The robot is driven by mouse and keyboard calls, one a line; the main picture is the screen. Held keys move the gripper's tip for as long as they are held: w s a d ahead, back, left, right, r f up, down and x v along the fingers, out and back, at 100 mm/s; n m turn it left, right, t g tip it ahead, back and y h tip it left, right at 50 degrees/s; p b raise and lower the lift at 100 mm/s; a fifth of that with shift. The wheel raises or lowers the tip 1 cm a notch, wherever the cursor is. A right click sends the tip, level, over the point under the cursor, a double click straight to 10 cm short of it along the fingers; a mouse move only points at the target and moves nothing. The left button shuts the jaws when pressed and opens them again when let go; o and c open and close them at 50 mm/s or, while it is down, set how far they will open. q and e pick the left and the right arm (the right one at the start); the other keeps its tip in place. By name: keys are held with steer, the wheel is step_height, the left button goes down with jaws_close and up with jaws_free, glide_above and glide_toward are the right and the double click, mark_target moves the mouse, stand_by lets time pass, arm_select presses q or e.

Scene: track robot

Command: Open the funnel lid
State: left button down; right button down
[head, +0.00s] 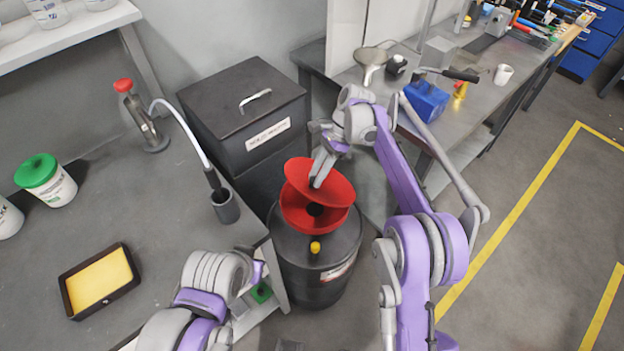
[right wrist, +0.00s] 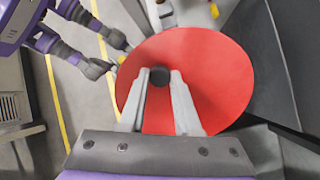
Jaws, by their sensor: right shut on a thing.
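The red funnel (head: 293,213) sits on top of a black drum (head: 318,270). Its red lid (head: 339,190) stands tilted up above the funnel, leaving a gap at the front through which the dark hole in the funnel shows. My right gripper (head: 319,173) is at the lid's upper face. In the right wrist view its two fingers (right wrist: 160,84) are closed on the black knob (right wrist: 159,75) in the middle of the lid. My left arm comes in at the bottom of the head view; its jaws are not clear there.
A black waste bin (head: 240,100) with a handle stands behind the drum. A grey bench (head: 190,225) is at left, with a yellow-filled tray (head: 99,279) and a green-lidded tub (head: 45,180). Another bench (head: 415,100) is at right. Floor is free at far right.

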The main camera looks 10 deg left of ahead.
steer(key=shift+w+d+r, duration=0.2)
steer(key=shift+w+r, duration=0.05)
steer(key=shift+r, duration=0.05)
steer(key=c, duration=0.6)
jaws_free()
steer(key=p+v, duration=0.4)
steer(key=v, duration=0.6)
steer(key=shift+w+d+r, duration=0.2)
steer(key=shift+w+d, duration=0.1)
steer(key=shift+w, duration=0.05)
